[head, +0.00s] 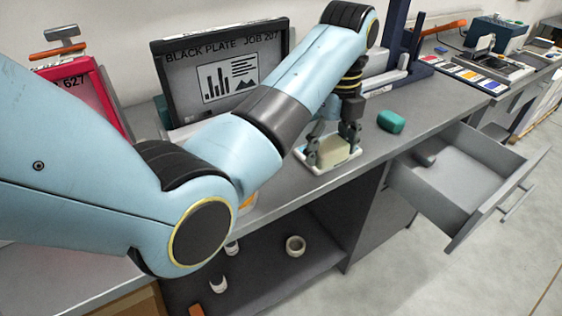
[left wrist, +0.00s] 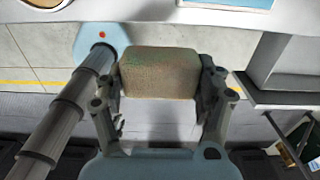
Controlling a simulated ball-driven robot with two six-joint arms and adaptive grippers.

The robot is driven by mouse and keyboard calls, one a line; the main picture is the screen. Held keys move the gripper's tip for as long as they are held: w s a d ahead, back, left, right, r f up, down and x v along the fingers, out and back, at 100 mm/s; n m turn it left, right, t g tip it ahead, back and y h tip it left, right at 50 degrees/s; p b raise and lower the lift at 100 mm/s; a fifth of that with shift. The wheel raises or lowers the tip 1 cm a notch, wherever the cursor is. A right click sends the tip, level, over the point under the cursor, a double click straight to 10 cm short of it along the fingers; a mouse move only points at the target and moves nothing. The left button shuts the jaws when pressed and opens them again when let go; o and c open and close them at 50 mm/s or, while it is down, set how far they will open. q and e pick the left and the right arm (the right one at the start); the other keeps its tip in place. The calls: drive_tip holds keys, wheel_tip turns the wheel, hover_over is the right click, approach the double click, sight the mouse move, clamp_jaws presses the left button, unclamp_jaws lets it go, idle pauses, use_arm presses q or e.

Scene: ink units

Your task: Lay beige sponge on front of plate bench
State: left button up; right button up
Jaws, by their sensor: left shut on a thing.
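The beige sponge (head: 336,148) is a pale block between the fingers of my left gripper (head: 332,133). In the head view it appears at a small white tray (head: 316,168) on the grey plate bench (head: 285,194); I cannot tell whether it touches the tray. In the left wrist view the sponge (left wrist: 160,72) is speckled and level between both fingers of the left gripper (left wrist: 160,88), which is shut on it. My left arm hides part of the bench. My right gripper is not in view.
A teal block (head: 391,122) lies on the bench right of the tray. A black plate frame (head: 222,75) marked JOB 207 stands behind, and a red frame (head: 85,90) is at left.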

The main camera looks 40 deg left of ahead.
use_arm(q)
drive_tip(key=p, duration=0.2)
hover_over(280, 176)
drive_tip(key=f, duration=0.6)
drive_tip(key=shift+d+f, duration=0.15)
drive_tip(key=shift+d, duration=0.05)
drive_tip(key=shift+a+f, duration=0.15)
drive_tip(key=shift+f, duration=2)
drive_tip(key=o, duration=0.8)
drive_tip(key=shift+c, duration=0.2)
drive_tip(key=shift+r, duration=0.1)
drive_tip(key=shift+r, duration=0.35)
wheel_tip(280, 176, up, 11)
